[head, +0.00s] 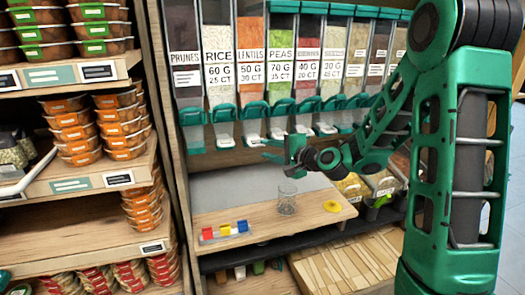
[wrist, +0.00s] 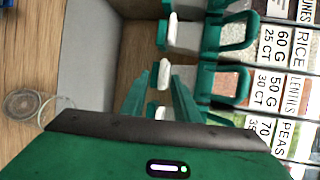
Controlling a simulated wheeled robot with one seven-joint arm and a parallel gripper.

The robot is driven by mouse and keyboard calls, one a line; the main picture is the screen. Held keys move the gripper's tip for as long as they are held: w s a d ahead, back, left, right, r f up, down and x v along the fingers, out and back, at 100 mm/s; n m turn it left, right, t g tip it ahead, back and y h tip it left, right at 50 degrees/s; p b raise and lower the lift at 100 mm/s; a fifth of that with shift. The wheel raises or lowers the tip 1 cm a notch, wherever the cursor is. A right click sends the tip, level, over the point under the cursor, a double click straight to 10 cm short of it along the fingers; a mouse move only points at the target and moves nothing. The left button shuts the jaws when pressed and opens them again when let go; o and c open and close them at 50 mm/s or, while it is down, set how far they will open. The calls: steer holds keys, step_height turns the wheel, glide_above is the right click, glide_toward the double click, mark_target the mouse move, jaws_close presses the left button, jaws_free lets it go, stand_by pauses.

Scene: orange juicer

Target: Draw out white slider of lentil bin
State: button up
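The lentil bin (head: 250,58) is a clear column of orange lentils labelled "LENTILS 50 G 30 CT", between the rice and peas bins. Its white slider (head: 254,140) sits under the green dispenser at the bottom. In the wrist view the lentil label (wrist: 292,95) is at the right, and the slider (wrist: 163,75) shows between my fingertips. My gripper (head: 275,148) is in front of the dispenser row. In the wrist view, my gripper (wrist: 163,74) has its two green fingers apart, one on each side of the slider. I cannot tell whether they touch it.
The rice slider (wrist: 172,32) and the partly hidden peas slider (wrist: 160,110) are close on either side. Below, a wooden shelf (head: 260,222) bears a clear glass (head: 287,200), a yellow disc (head: 332,205) and coloured blocks (head: 225,230). Stacked food tubs (head: 125,125) stand left.

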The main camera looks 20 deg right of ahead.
steer(key=v, duration=0.7)
steer(key=shift+s, duration=0.15)
steer(key=shift+d+f, duration=0.1)
steer(key=shift+d, duration=0.05)
steer(key=s+d+f+n+g+h, duration=0.2)
steer(key=s+f+n+g, duration=0.2)
steer(key=s, duration=0.4)
steer(key=s+d+f+n+g+h, duration=0.2)
steer(key=s+d+f+n+g, duration=0.15)
steer(key=s, duration=0.35)
steer(key=s+d+r+g+h, duration=0.1)
steer(key=s+d+g, duration=0.2)
steer(key=s, duration=0.8)
steer(key=s+d+r+g, duration=0.1)
steer(key=s+d+g, duration=0.2)
steer(key=s, duration=0.9)
steer(key=shift+d+r+g+h, duration=0.15)
steer(key=shift+r+g+h, duration=0.1)
steer(key=shift+g+h, duration=0.2)
steer(key=shift+n, duration=0.25)
